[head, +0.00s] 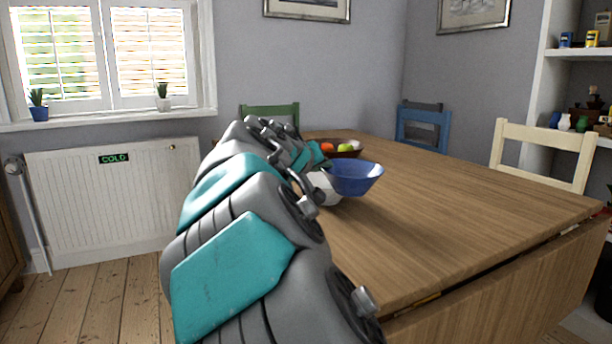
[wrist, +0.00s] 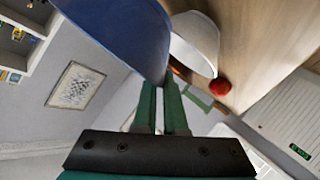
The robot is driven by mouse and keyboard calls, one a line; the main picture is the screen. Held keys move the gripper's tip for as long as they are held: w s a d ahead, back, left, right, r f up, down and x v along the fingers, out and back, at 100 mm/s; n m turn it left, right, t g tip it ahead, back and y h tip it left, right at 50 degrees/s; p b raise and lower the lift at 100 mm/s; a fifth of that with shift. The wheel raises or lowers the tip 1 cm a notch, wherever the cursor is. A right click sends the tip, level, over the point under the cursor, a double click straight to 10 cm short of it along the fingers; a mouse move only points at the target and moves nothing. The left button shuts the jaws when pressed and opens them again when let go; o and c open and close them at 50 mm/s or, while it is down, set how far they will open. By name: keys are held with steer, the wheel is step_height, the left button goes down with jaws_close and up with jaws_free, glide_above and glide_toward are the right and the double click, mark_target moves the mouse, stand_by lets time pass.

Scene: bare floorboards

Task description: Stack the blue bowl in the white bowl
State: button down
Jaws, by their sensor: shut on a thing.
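The blue bowl (head: 353,179) is near the far left part of the wooden table, with its opening facing up. It fills the upper left of the wrist view (wrist: 125,30). My gripper (wrist: 166,82) is shut on the blue bowl's rim. The white bowl (head: 327,191) is just left of the blue bowl in the head view, partly hidden by my arm and the blue bowl. It also shows in the wrist view (wrist: 196,42), beside the blue bowl. The blue bowl appears raised slightly above the table, and is not inside the white bowl. Whether the bowls touch is unclear.
The wooden table (head: 450,205) is clear to the right. A brown bowl (head: 351,154) with fruit stands behind the blue bowl. A red fruit (wrist: 219,87) shows in the wrist view. Green, blue (head: 423,128) and cream (head: 543,155) chairs stand around the table.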

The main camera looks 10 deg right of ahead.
steer(key=w+a, duration=0.1)
steer(key=w, duration=0.2)
steer(key=w+a, duration=0.1)
steer(key=w, duration=0.1)
steer(key=w+a+f, duration=0.1)
steer(key=w, duration=0.2)
steer(key=shift+w+a, duration=0.2)
steer(key=shift+w, duration=0.1)
steer(key=shift+w+r, duration=0.1)
steer(key=shift+w, duration=0.05)
steer(key=shift+a, duration=0.1)
steer(key=shift+w+f, duration=0.1)
steer(key=shift+f, duration=1.85)
steer(key=c, duration=1)
jaws_free()
steer(key=shift+f, duration=0.1)
steer(key=shift+r, duration=0.2)
